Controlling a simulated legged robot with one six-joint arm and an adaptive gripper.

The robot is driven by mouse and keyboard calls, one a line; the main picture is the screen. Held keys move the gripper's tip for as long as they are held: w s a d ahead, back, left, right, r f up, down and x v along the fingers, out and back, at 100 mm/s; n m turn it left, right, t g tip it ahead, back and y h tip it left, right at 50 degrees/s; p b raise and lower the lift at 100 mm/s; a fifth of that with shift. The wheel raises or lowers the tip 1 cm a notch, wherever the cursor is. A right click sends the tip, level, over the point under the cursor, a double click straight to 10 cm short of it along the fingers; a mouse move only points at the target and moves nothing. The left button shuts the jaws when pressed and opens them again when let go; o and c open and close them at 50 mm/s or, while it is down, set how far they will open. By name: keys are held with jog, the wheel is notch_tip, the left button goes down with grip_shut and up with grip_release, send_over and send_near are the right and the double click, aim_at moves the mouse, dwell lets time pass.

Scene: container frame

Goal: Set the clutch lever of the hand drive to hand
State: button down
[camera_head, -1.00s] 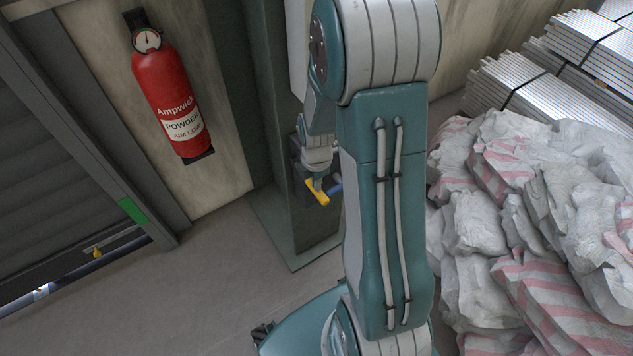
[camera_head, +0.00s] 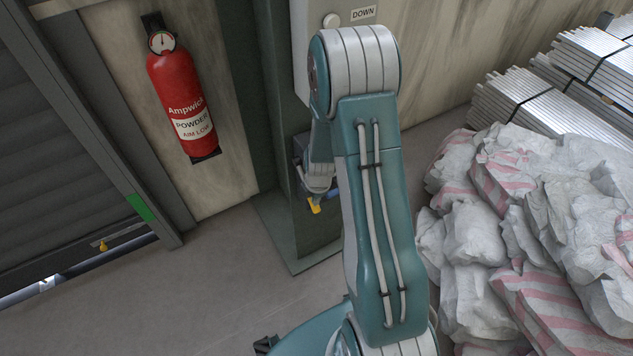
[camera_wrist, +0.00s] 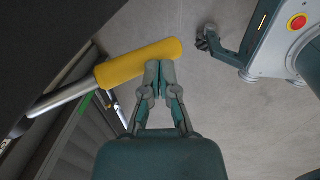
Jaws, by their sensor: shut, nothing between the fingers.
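The lever (camera_wrist: 140,62) shows in the wrist view as a metal rod with a thick yellow grip, slanting from lower left to upper right. My gripper (camera_wrist: 159,70) is shut and empty. Its fingertips are at the lower edge of the yellow grip near its free end; I cannot tell whether they touch it. In the head view the yellow grip (camera_head: 315,206) shows small below my wrist, beside the green post. My arm hides most of the drive's dark housing (camera_head: 299,150) there. No marking for the lever's position is legible.
A red fire extinguisher (camera_head: 183,103) hangs on the wall at left, near a grey shutter (camera_head: 60,140). A box with a DOWN label (camera_head: 363,13) is above my arm. White sacks (camera_head: 480,230) and bundled metal bars (camera_head: 545,100) fill the right. The floor at lower left is clear.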

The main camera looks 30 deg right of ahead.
jog(key=shift+w+f, duration=0.3)
jog(key=shift+f, duration=0.25)
jog(key=shift+w+f, duration=0.3)
jog(key=shift+f, duration=0.2)
jog(key=shift+a, duration=0.1)
